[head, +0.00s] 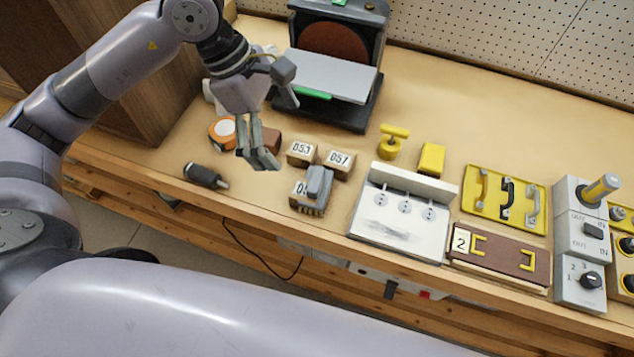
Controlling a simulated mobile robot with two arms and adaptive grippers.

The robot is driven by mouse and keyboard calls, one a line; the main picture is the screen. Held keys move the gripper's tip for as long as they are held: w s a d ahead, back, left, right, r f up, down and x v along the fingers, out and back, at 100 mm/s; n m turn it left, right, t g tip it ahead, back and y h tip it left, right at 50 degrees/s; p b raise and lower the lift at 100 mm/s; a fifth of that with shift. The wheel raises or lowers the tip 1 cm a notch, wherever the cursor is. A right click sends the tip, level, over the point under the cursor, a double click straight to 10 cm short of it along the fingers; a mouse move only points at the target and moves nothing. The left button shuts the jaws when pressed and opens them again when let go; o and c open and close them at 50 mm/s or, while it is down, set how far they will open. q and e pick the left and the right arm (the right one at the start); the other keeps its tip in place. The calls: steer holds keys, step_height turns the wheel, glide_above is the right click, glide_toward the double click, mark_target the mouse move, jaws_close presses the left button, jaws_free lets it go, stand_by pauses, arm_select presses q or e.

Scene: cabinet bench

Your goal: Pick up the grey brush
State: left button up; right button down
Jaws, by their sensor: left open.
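The grey brush (319,181) is at the middle left of the bench, near its front edge. It has a grey block-like body with bristles at its lower end. It overlaps a numbered wooden block (299,188) and hides part of that block's label; I cannot tell whether it rests on the block or stands against it. My left gripper (257,158) is open and empty, with its fingers pointing down, above the bench to the upper left of the brush and apart from it. My right gripper is not in view.
Wooden blocks 053 (301,153) and 057 (340,163) stand just behind the brush. A dark cylindrical tool (204,175) and an orange tape measure (222,131) lie left. A white panel (400,212) stands right. A grey-plated machine (325,76) is behind.

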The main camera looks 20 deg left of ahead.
mark_target(315, 178)
arm_select(q)
steer(key=p+x, duration=0.1)
steer(key=x, duration=0.8)
steer(key=shift+d+f, duration=0.25)
steer(key=shift+f, duration=0.1)
steer(key=p+x, duration=0.2)
steer(key=x, duration=0.2)
steer(key=shift+w+d, duration=0.1)
steer(key=shift+w, duration=0.1)
steer(key=shift+d+f, duration=0.15)
steer(key=shift+f, duration=0.4)
steer(key=shift+c, duration=0.6)
steer(key=shift+r, duration=0.1)
steer(key=c, duration=1.2)
